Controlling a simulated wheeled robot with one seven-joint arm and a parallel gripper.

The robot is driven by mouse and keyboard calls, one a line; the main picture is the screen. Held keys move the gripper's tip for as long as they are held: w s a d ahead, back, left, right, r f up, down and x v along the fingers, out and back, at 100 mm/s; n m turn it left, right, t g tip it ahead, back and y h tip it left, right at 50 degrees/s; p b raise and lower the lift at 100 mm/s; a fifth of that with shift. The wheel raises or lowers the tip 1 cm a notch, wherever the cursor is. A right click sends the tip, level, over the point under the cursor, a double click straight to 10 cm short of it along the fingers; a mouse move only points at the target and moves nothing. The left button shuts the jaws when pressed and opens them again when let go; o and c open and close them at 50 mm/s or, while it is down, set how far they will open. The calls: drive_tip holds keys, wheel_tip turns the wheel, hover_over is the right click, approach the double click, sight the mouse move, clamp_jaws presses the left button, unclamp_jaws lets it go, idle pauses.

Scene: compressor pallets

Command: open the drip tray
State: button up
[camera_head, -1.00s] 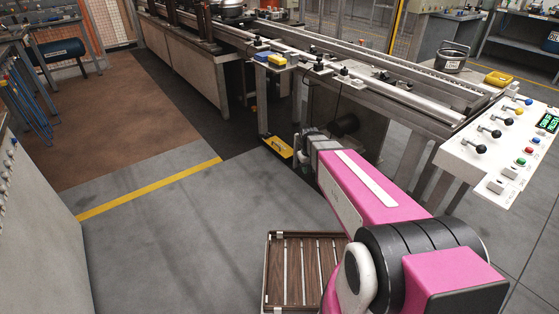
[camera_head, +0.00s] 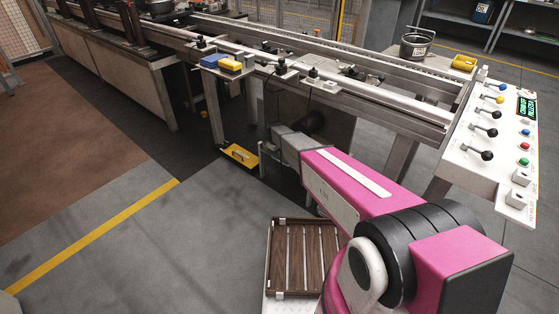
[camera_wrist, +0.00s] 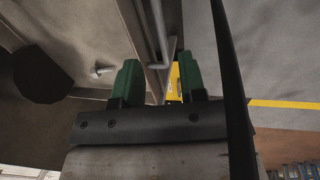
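A low yellow piece with a dark part on its face (camera_head: 240,156) sits near the floor beside a bench leg in the head view. It may be the drip tray, but I cannot be sure. A small strip of yellow (camera_wrist: 174,82) shows between my fingers in the wrist view. My gripper (camera_wrist: 158,68) has two green fingers standing apart, with nothing seen clamped between them. A bent grey metal rod (camera_wrist: 157,30) runs along a metal edge just beyond the fingertips. In the head view my gripper is hard to make out at the arm's far end, close to the bench's underside.
A long metal bench (camera_head: 345,92) runs across the view above my arm. A white control panel (camera_head: 497,135) with knobs and buttons is at the right. A slatted wooden piece (camera_head: 308,262) lies low beside my arm. The grey floor (camera_head: 140,250) at the left is clear.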

sight(279, 161)
drive_tip(key=f, duration=0.6)
drive_tip(key=shift+w+d, duration=0.3)
drive_tip(key=shift+w, duration=0.1)
clamp_jaws()
drive_tip(key=s+a, duration=1.4)
drive_tip(key=s, duration=0.4)
drive_tip(key=shift+s, duration=0.2)
drive_tip(key=shift+a, duration=0.1)
unclamp_jaws()
drive_tip(key=shift+r, duration=0.1)
